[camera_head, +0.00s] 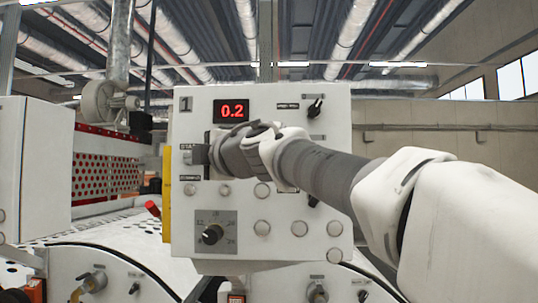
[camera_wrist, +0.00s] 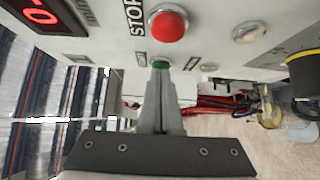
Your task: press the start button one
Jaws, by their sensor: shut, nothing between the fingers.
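The control panel marked 1 (camera_head: 300,215) is white and upright, with a red display reading 0.2 (camera_head: 232,110). In the wrist view, the green button (camera_wrist: 161,64) sits just beyond the fingertips, partly covered by them. My gripper (camera_wrist: 160,78) is shut and empty, its tips at the green button; I cannot tell whether they touch it. In the head view, my gripper (camera_head: 192,155) is at the panel's left side, by a partly hidden label starting "STA", and hides the button there.
A red button (camera_wrist: 168,25) beside a "STOP" label is close to the green one. A black dial (camera_head: 212,235), a black switch (camera_head: 315,107) and several pale round buttons (camera_head: 262,228) are on the panel. A yellow strip (camera_head: 167,195) runs along its left edge.

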